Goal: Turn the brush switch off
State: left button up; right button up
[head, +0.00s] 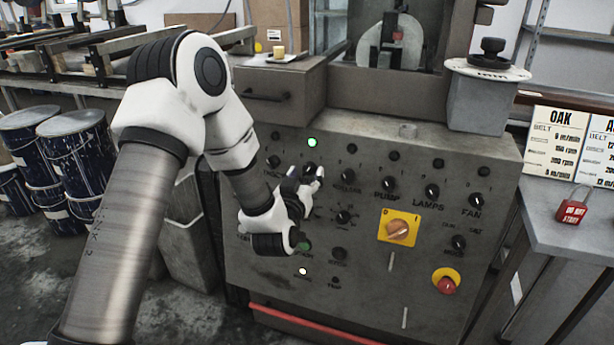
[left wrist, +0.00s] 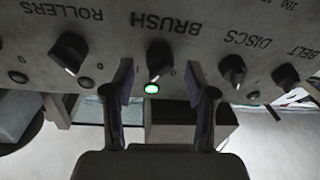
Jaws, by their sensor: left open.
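The brush switch (left wrist: 160,55) is a black rotary knob below a lit green lamp (head: 312,142). In the left wrist view its label BRUSH reads upside down, and the lamp (left wrist: 152,89) glows beside the knob. The knob's pale pointer mark leans slightly left there, away from the small mark at its right. My left gripper (head: 307,176) is open in front of the panel. In the left wrist view its two fingers (left wrist: 158,72) stand on either side of the knob. I cannot tell whether they touch it. In the head view the gripper partly covers the knob.
Neighbouring knobs are ROLLERS (left wrist: 68,52) and DISCS (left wrist: 232,69), close on both sides. The grey panel (head: 370,275) also bears an orange-yellow main switch (head: 398,230) and a red stop button (head: 446,284). A red padlock (head: 573,208) lies on the right table.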

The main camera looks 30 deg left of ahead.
pick_arm(q)
jog(key=shift+w+a, duration=0.15)
jog(key=shift+w, duration=0.35)
jog(key=shift+c, duration=0.3)
grip_shut()
jog(key=shift+n, duration=0.5)
jog(key=n+g+y, duration=0.1)
jog(key=n, duration=0.5)
jog(key=shift+r+b, duration=0.1)
jog(key=shift+b, duration=0.3)
jog(key=n, duration=0.3)
jog(key=n+g, duration=0.1)
jog(key=n, duration=0.2)
jog(key=shift+g+b, duration=0.3)
